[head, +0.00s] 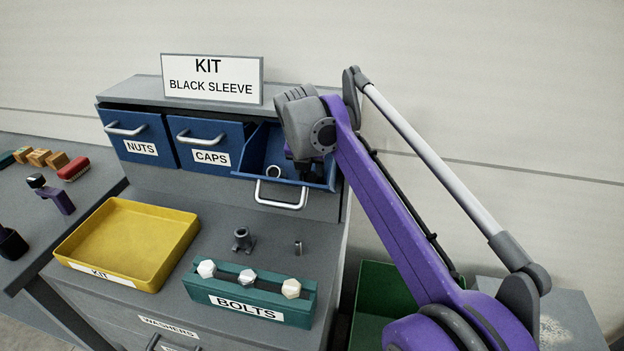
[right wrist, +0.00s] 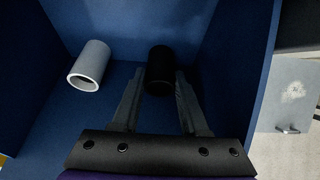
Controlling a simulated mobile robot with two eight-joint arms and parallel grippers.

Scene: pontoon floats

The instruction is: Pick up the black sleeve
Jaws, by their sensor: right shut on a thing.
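The black sleeve (right wrist: 160,66) is a short dark cylinder inside the open blue drawer (right wrist: 215,50). My right gripper (right wrist: 160,76) reaches down into this drawer. Its two fingers are shut on the black sleeve, one on each side. I cannot tell whether the sleeve still touches the drawer floor. In the head view my right gripper (head: 302,168) is mostly hidden by the wrist and drawer wall. My left gripper is not in view.
A sign (head: 212,80) reads KIT BLACK SLEEVE. Closed NUTS (head: 140,135) and CAPS (head: 208,143) drawers stand left. A yellow KIT tray (head: 185,228) is empty. A teal BOLTS holder (head: 215,290) and grey fitting (head: 242,240) stand in front. A green bin (head: 375,300) is right.

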